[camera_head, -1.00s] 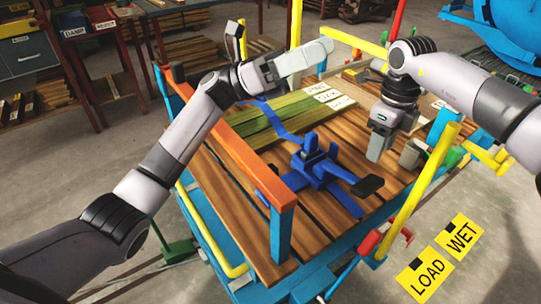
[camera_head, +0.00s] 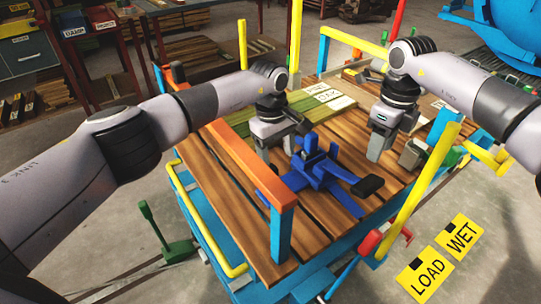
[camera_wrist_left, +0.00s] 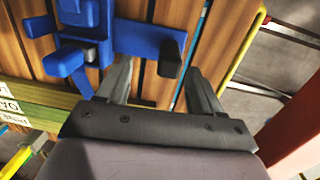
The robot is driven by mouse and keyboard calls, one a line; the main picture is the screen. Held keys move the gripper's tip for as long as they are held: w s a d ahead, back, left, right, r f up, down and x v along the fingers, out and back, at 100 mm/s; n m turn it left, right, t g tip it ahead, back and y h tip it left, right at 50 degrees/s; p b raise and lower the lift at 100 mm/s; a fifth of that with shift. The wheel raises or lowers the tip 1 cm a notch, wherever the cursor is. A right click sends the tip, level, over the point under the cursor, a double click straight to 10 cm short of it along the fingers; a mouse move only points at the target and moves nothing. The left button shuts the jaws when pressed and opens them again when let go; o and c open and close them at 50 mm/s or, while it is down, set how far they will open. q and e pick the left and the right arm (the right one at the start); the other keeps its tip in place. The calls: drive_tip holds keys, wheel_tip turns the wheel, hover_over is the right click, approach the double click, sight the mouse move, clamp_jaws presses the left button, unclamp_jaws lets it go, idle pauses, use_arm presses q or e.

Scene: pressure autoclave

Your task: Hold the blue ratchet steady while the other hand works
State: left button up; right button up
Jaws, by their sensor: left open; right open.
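The blue ratchet (camera_head: 312,168) lies on the wooden slatted deck (camera_head: 240,185). It has blue arms and a black pad (camera_head: 367,186) at its right end. In the left wrist view the ratchet (camera_wrist_left: 90,18) is at upper left. A blue bar with a black end (camera_wrist_left: 171,58) reaches toward the gap between my left fingers. My left gripper (camera_head: 270,150) points down just left of and behind the ratchet; its open fingers also show in the left wrist view (camera_wrist_left: 160,85), with no grip on the bar. My right gripper (camera_head: 391,156) is open above the deck, right of the ratchet and apart from it.
An orange rail (camera_head: 245,160) on blue posts borders the deck's left side. Yellow rails (camera_head: 432,180) stand at the right. Green boards with white labels (camera_head: 325,95) lie behind the ratchet. A grey block (camera_head: 412,154) sits beside my right gripper. The front deck is clear.

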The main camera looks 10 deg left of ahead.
use_arm(q)
drive_tip(key=shift+s+a+f+y, duration=0.15)
drive_tip(key=shift+a+f+y, duration=0.35)
drive_tip(key=shift+a+f, duration=0.25)
drive_tip(key=shift+f, duration=3.5)
drive_tip(key=shift+c, duration=0.3)
